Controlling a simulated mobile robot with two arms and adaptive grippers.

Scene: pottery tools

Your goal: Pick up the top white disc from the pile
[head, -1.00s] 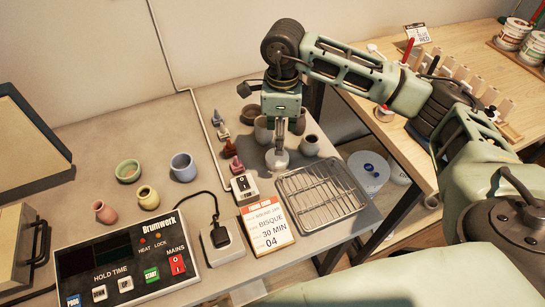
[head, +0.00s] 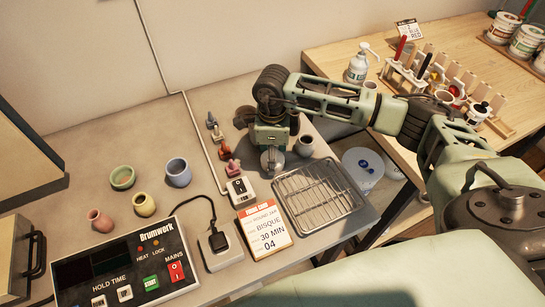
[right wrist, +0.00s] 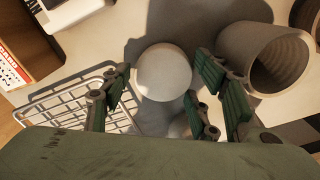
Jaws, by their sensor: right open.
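The top white disc (right wrist: 163,72) shows in the right wrist view as a pale round face between my right gripper's fingers. The discs below it are mostly hidden, so I cannot tell how many are in the pile. My right gripper (right wrist: 163,98) is open, with green-padded fingers on both sides of the disc; I see no clear contact. In the head view my right gripper (head: 272,160) points straight down at the grey table, just behind the wire rack, and largely hides the pile. My left gripper is not in view.
A wire rack (head: 318,193) lies close in front of my right gripper. A grey pot (head: 304,146) stands just right of it, and small coloured tools (head: 226,151) and a switch box (head: 240,188) to its left. A firing card (head: 263,228) and control panel (head: 125,265) are nearer.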

